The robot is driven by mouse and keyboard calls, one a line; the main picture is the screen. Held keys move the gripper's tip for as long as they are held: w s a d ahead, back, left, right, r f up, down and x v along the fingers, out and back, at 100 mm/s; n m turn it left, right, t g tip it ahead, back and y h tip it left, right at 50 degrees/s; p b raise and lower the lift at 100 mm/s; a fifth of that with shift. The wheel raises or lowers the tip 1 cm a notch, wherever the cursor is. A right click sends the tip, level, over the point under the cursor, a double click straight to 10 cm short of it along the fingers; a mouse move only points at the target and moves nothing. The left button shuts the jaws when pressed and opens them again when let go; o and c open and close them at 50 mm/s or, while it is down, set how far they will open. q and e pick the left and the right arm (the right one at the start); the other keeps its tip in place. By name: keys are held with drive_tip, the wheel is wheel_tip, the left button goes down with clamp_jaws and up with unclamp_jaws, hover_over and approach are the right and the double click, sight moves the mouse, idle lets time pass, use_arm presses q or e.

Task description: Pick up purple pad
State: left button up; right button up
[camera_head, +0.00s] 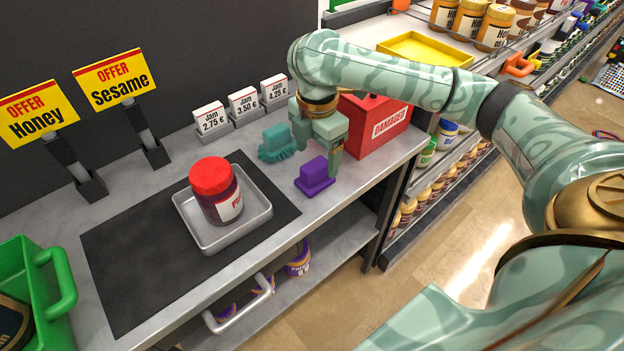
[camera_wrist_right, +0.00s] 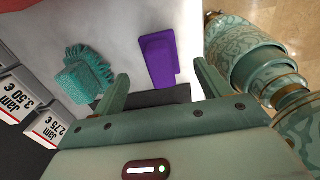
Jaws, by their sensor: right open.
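The purple pad (camera_head: 315,176) lies on the grey counter, just right of the black mat, with its block-shaped grip upward. In the right wrist view the purple pad (camera_wrist_right: 159,60) lies ahead of the fingertips, between the lines of the two fingers. My right gripper (camera_head: 327,155) is open and empty, above and just behind the pad; its two fingers (camera_wrist_right: 160,80) stand apart in the wrist view. I cannot tell whether a finger touches the pad. My left gripper is not in view.
A teal brush (camera_head: 276,143) stands left of my right gripper, close by. A red box (camera_head: 373,122) is behind it. A red-lidded jar (camera_head: 214,188) sits in a metal tray (camera_head: 255,216) on the black mat (camera_head: 130,270). A green basket (camera_head: 35,295) is at the left.

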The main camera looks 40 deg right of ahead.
sight(315, 164)
wheel_tip(315, 164, down, 6)
drive_tip(key=b, duration=0.4)
drive_tip(key=shift+a+r, duration=0.15)
drive_tip(key=shift+r, duration=0.25)
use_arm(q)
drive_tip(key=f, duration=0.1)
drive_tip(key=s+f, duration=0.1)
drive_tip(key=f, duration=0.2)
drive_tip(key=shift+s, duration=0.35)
use_arm(e)
drive_tip(key=shift+s, duration=0.1)
drive_tip(key=c, duration=1)
drive_tip(key=shift+r, duration=0.1)
drive_tip(key=shift+c, duration=0.2)
drive_tip(key=shift+r, duration=0.25)
wheel_tip(315, 164, up, 4)
drive_tip(key=p, duration=0.4)
drive_tip(key=shift+s, duration=0.15)
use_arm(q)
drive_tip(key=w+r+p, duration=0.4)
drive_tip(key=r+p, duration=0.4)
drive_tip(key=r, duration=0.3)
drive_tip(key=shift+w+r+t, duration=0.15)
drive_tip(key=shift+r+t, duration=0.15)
use_arm(e)
drive_tip(key=s+r, duration=0.8)
drive_tip(key=s, duration=0.5)
drive_tip(key=shift+s+d+r, duration=0.15)
drive_tip(key=shift+s+d, duration=0.05)
drive_tip(key=shift+s, duration=0.15)
